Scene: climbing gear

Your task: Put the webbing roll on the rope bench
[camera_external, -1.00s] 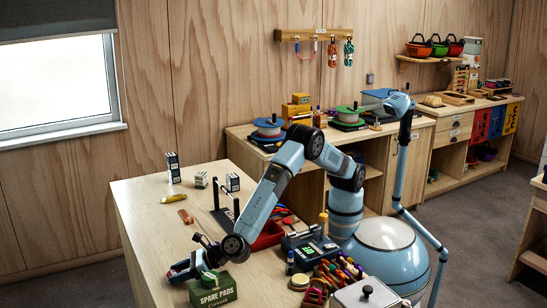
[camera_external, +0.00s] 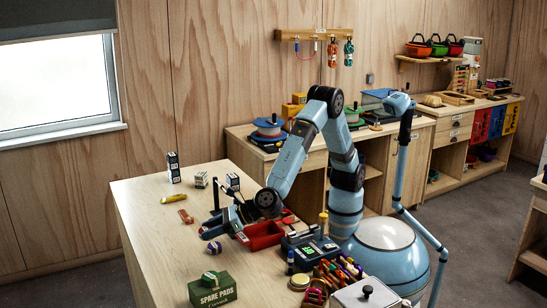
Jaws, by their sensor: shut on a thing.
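The webbing roll (camera_external: 213,248) is a small round coil in purple, white and green at the fingertips of my gripper (camera_external: 209,236). My gripper is shut on it, over the front left part of the near wooden table (camera_external: 150,215). The gap below the roll is too small to judge. The wooden bench against the back wall, with rope spools on it, appears to be the rope bench (camera_external: 237,133).
A green spare pads box (camera_external: 212,291) stands near the roll. A red tray (camera_external: 264,237), a dark device with a green display (camera_external: 310,250) and a bin of markers (camera_external: 338,272) crowd the table's right side. Small boxes (camera_external: 173,167) stand at its far end.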

